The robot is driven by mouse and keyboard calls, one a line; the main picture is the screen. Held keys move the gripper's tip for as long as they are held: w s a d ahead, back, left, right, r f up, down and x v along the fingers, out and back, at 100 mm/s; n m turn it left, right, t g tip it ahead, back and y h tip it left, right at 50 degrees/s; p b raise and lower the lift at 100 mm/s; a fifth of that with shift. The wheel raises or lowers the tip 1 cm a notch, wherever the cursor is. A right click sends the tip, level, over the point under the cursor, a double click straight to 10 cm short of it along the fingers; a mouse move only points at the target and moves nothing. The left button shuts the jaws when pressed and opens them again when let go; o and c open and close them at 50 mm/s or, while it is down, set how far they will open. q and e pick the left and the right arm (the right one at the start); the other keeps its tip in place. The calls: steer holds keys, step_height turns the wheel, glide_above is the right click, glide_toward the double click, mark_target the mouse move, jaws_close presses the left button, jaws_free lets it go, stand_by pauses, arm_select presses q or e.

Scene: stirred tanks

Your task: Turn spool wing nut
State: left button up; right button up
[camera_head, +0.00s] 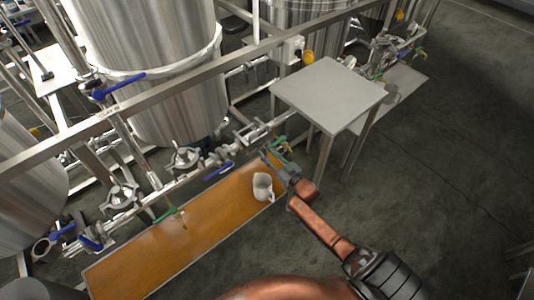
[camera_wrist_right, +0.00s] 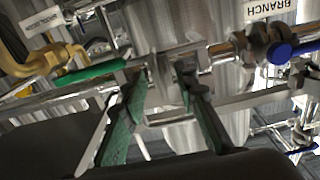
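My right gripper (camera_head: 270,158) reaches to the pipework at the far end of the orange-brown tray, by a green-handled valve (camera_head: 280,145). In the right wrist view my right gripper (camera_wrist_right: 160,85) has its two green-padded fingers apart. A metal pipe fitting (camera_wrist_right: 160,70) shows between and just beyond the fingertips. It may carry the spool wing nut, but I cannot make out the wings or any contact. The green handle (camera_wrist_right: 92,74) lies left of the fingers. My left gripper is in neither view.
A white jug (camera_head: 262,186) stands on the tray (camera_head: 160,255) near my right gripper. A grey table (camera_head: 328,93) stands to the right. A blue-handled valve (camera_wrist_right: 281,50) and a "BRANCH" label (camera_wrist_right: 270,8) are right of the fingers. Open floor lies at right.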

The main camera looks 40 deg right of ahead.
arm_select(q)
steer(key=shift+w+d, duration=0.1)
arm_select(e)
steer(key=s+d, duration=0.1)
steer(key=s, duration=1)
steer(key=shift+s, duration=0.3)
